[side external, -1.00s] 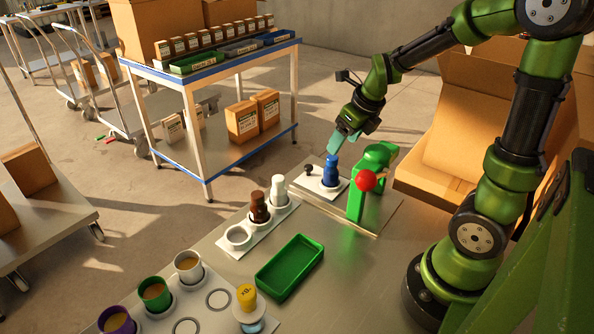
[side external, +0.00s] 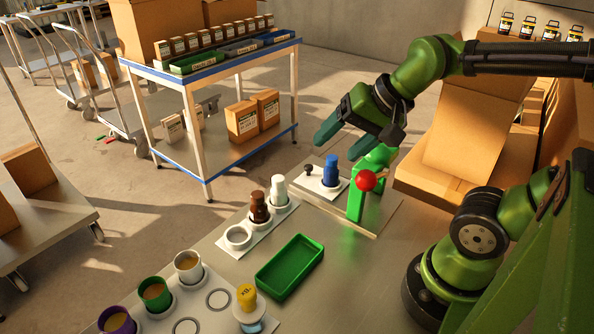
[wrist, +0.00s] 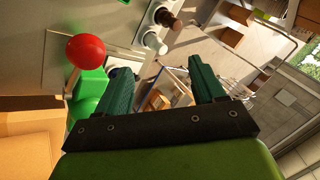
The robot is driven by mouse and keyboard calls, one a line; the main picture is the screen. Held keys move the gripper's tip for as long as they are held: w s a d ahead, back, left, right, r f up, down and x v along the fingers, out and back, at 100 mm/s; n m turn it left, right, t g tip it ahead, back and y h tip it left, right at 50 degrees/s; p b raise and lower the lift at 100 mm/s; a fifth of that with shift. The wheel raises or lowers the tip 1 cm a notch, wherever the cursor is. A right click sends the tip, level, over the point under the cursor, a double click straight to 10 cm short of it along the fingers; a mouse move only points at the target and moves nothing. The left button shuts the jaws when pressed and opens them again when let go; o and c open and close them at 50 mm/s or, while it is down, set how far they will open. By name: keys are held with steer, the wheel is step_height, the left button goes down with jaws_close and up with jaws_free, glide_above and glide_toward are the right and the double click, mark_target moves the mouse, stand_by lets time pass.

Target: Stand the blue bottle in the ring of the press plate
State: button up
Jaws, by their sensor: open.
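The blue bottle (side external: 331,172) stands upright on the light press plate (side external: 318,184) in the side external view. Its base hides most of the ring, so I cannot see the ring's whole edge. The green press (side external: 359,196) with its red ball knob (side external: 367,181) stands just to the right of the bottle. My gripper (side external: 326,140) is open and empty, above the bottle and apart from it. In the wrist view the open fingers (wrist: 160,82) have nothing between them, and the red knob (wrist: 86,50) shows at left.
A rack (side external: 247,239) holds a brown bottle (side external: 259,206) and a white bottle (side external: 279,190), with one empty ring. A green tray (side external: 290,267) lies in front. Cups (side external: 188,265) and a yellow-topped bottle (side external: 248,299) stand nearer.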

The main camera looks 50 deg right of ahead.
steer(key=n, duration=0.2)
steer(key=s+a+n, duration=0.2)
steer(key=n, duration=0.1)
steer(key=shift+r+n, duration=0.25)
steer(key=shift+n, duration=0.05)
steer(key=shift+c, duration=0.2)
